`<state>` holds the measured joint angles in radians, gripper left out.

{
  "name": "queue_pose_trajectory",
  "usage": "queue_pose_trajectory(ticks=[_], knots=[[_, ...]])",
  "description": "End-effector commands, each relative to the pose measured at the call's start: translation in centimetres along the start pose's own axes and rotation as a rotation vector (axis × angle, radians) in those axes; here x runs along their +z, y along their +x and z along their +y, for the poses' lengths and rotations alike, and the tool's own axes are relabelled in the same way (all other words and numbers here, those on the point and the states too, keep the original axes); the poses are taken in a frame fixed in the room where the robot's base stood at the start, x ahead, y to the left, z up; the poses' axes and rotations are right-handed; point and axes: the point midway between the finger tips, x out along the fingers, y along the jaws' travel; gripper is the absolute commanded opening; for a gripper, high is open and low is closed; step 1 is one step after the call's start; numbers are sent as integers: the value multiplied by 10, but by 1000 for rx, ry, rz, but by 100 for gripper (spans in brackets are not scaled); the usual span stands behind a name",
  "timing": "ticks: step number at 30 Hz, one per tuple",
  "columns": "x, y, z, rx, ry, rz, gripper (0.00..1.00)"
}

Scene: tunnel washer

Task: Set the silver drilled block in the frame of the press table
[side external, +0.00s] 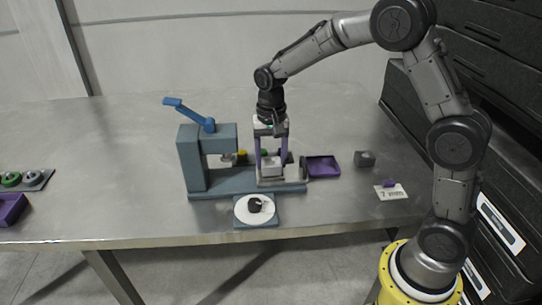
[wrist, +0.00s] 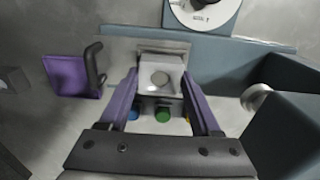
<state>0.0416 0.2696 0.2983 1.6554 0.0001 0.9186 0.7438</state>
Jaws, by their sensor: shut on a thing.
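The silver drilled block (side external: 271,167) is between the purple fingers of my gripper (side external: 271,160), low over the right part of the press table (side external: 222,184). The frame of the press table (side external: 291,182) is around or just under the block. The block and fingers hide much of it, so I cannot tell whether the block is seated.
The press (side external: 190,158) with its blue lever (side external: 188,113) stands left of my gripper. A white round dial (side external: 255,209) is in front. A purple tray (side external: 322,167), a dark grey block (side external: 365,158) and a card (side external: 390,193) lie right. Coloured buttons (wrist: 163,115) show behind the block.

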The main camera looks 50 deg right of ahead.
Motion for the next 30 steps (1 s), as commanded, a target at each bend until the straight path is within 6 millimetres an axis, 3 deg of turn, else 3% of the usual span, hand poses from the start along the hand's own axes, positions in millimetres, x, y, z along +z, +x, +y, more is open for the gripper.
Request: queue_pose_trajectory(ticks=[30], knots=[[0,8,0,-1,0,1,0]])
